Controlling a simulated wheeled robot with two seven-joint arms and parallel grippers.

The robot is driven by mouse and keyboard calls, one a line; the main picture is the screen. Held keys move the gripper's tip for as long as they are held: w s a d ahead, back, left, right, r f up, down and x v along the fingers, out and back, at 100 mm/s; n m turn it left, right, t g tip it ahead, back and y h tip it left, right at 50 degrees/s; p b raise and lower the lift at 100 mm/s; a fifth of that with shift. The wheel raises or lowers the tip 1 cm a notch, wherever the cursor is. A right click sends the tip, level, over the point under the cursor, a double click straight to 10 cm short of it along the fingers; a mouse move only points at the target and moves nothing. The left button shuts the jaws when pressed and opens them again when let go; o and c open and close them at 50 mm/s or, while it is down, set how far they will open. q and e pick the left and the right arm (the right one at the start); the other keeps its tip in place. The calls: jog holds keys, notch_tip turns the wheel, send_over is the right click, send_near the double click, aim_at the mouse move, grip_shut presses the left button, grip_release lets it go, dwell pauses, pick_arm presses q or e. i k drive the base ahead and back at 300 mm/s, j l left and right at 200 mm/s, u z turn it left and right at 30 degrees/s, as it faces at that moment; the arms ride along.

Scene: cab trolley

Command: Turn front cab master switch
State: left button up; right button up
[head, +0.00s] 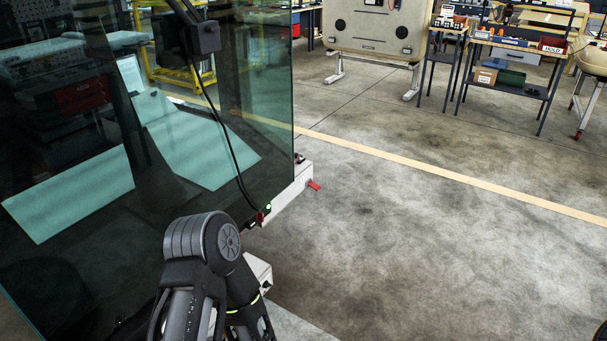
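A large dark glass panel (235,90) of the cab fills the left of the head view. A pale box-like base (286,195) runs along its lower right edge. A small red handle (314,186) sticks out from the right end of this base; it could be the master switch, but I cannot tell for sure. A small green light (267,208) glows at the near end, with a small red part (259,217) beside it. One of my arms rises at the bottom, its bent joint in front of the glass. Neither of my grippers shows.
A black cable (230,150) hangs from a dark box (204,38) down to the green light. Open concrete floor (400,240) with a tan stripe (440,173) lies to the right. Workbenches (510,88) and a beige panel on a stand (375,28) stand at the back.

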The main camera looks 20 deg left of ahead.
aim_at(259, 216)
jog(key=i+l+u, duration=0.1)
jog(key=i+u, duration=0.4)
jog(key=i+l+u, duration=0.25)
jog(key=i+u, duration=0.25)
jog(key=i+l+u, duration=0.25)
jog(key=l+u, duration=0.2)
jog(key=i+l+u, duration=0.3)
jog(key=l+u, duration=0.2)
jog(key=i+l+u, duration=0.15)
jog(key=l+u, duration=0.35)
jog(key=l, duration=0.15)
